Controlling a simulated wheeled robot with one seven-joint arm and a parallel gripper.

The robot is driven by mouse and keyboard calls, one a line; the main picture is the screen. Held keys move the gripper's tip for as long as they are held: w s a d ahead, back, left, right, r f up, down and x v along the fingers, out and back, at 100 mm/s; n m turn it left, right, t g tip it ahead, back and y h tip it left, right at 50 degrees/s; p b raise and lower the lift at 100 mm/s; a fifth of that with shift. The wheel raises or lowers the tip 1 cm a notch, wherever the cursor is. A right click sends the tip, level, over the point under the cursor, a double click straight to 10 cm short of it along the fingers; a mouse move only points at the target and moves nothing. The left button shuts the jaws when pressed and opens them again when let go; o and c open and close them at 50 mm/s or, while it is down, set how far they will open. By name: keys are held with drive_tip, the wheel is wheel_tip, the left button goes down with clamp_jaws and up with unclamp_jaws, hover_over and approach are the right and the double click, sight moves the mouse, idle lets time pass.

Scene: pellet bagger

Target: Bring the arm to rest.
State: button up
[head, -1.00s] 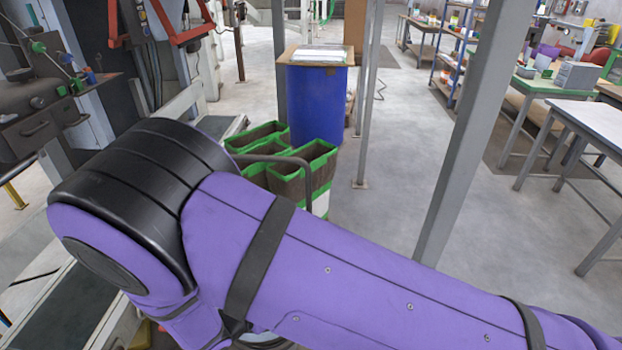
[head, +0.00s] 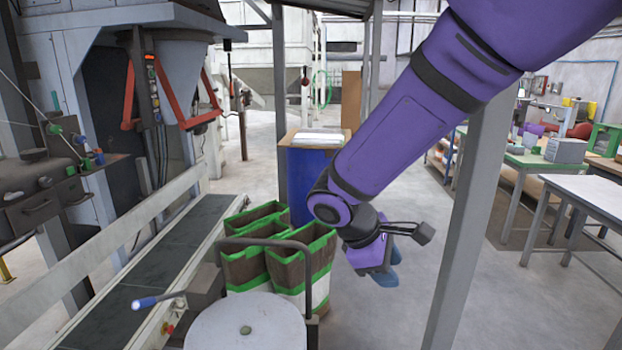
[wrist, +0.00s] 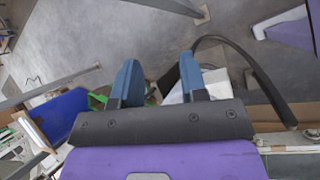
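My purple arm comes in from the upper right of the head view and hangs down at the middle. My gripper (head: 388,276) is at its lower end, just right of the green-edged bags, with its blue fingers pointing down and partly hidden behind the wrist. In the wrist view the two blue fingers (wrist: 160,82) stand apart with nothing held between them. The floor and parts of the bags show beyond them.
Brown bags with green rims (head: 262,248) stand beside a conveyor (head: 170,250). A blue drum (head: 308,180) is behind them. A grey post (head: 470,215) rises right of my gripper. A round grey plate (head: 245,325) is at the front. Open floor (head: 520,300) lies right.

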drive_tip(key=s+d+r+m+t+y, duration=0.4)
drive_tip(key=s+d+r+m+y, duration=0.2)
drive_tip(key=s+d+r+m, duration=0.7)
drive_tip(key=shift+s+d+r+y, duration=0.4)
drive_tip(key=shift+s+d+r, duration=0.6)
drive_tip(key=shift+s+d, duration=1.05)
drive_tip(key=shift+s+a, duration=0.15)
drive_tip(key=shift+a, duration=0.05)
